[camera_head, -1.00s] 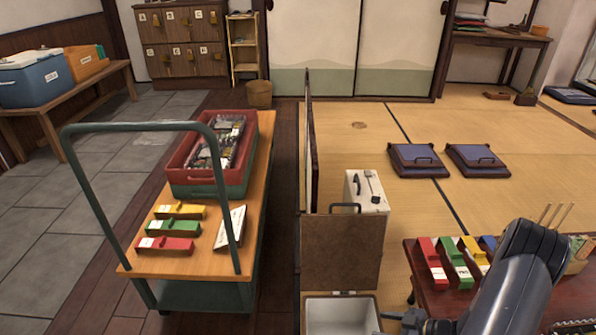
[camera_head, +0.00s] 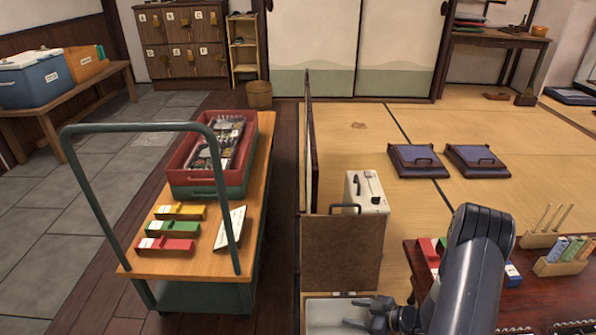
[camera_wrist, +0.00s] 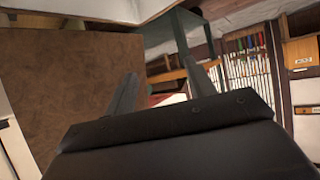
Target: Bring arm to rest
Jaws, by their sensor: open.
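My gripper (camera_head: 362,318) is low in the head view, over the open white box (camera_head: 322,312) at the bottom centre. Its fingers are apart with nothing seen between them. My arm reaches in from the lower right, in front of part of the dark red table (camera_head: 484,302). In the wrist view, two dark fingers of my gripper (camera_wrist: 158,95) stand apart, with a brown panel (camera_wrist: 65,85) to their left.
A wooden cart (camera_head: 192,262) with a green handle holds a red crate (camera_head: 177,165) and coloured blocks. A brown upright panel (camera_head: 340,250) and a white case (camera_head: 366,222) stand behind the box. Two dark cushions (camera_head: 417,160) lie farther back.

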